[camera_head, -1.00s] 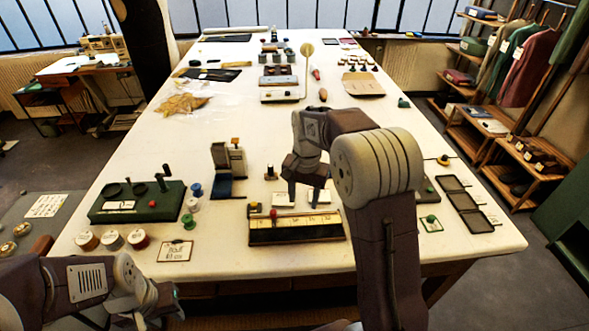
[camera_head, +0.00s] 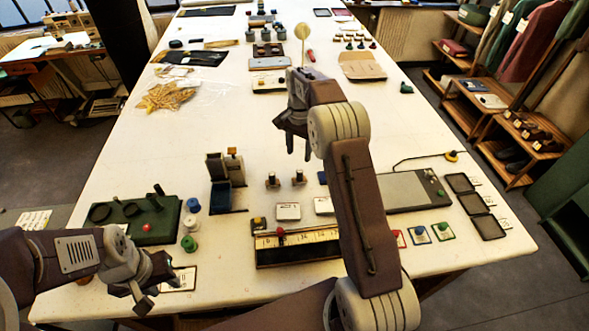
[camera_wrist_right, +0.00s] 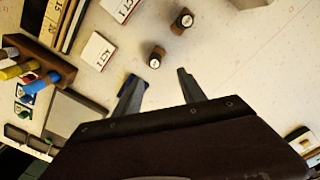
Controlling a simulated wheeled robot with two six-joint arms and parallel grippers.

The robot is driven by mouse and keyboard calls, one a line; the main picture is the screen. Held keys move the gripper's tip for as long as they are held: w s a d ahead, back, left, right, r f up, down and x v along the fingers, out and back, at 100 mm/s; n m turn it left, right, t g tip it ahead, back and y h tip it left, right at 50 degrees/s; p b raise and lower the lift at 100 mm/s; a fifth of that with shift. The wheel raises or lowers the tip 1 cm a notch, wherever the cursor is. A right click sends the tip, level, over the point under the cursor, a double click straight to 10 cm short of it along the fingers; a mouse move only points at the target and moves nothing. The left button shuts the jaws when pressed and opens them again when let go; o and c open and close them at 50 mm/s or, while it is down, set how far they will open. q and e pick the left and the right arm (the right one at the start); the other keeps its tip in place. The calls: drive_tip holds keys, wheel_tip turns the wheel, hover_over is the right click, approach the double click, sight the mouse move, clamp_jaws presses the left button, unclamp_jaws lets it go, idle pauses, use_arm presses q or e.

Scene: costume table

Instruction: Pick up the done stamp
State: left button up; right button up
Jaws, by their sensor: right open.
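Two small dark-handled stamps stand upright side by side on the white table, a left stamp (camera_head: 272,181) and a right stamp (camera_head: 298,178) in the head view. In the right wrist view a near stamp (camera_wrist_right: 156,57) and a farther stamp (camera_wrist_right: 184,20) show round white labels on top. The label words are too small to read, so I cannot tell which is the done stamp. My right gripper (camera_head: 299,152) is open and empty above the table, apart from both stamps; its fingers (camera_wrist_right: 157,80) point toward them. My left gripper (camera_head: 155,287) hangs low near the front left edge.
White ACT cards (camera_head: 287,211) lie in front of the stamps. A ruler-marked tray (camera_head: 296,248), a blue-and-grey stand (camera_head: 226,184), and a green box (camera_head: 137,222) stand nearby. A grey board (camera_head: 405,190) lies right. The table behind the stamps is largely clear.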

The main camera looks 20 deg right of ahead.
sight(300, 171)
drive_tip(key=shift+s+f, duration=0.9)
drive_tip(key=shift+s, duration=0.05)
drive_tip(key=shift+w+f+p, duration=0.2)
drive_tip(key=shift+w+f, duration=0.1)
drive_tip(key=shift+f, duration=0.3)
drive_tip(key=shift+w+f+p, duration=0.15)
drive_tip(key=shift+w+f, duration=0.15)
drive_tip(key=shift+f, duration=0.25)
drive_tip(key=f, duration=0.2)
drive_tip(key=s+f+p, duration=0.1)
drive_tip(key=f, duration=0.1)
drive_tip(key=shift+a+f, duration=0.1)
drive_tip(key=shift+f, duration=0.05)
use_arm(q)
drive_tip(key=shift+s+r, duration=0.25)
drive_tip(key=shift+r, duration=0.3)
drive_tip(key=shift+s+r, duration=0.2)
drive_tip(key=shift+r, duration=0.35)
use_arm(e)
drive_tip(key=shift+w+f, duration=0.15)
drive_tip(key=shift+w, duration=0.05)
drive_tip(key=c, duration=0.9)
clamp_jaws()
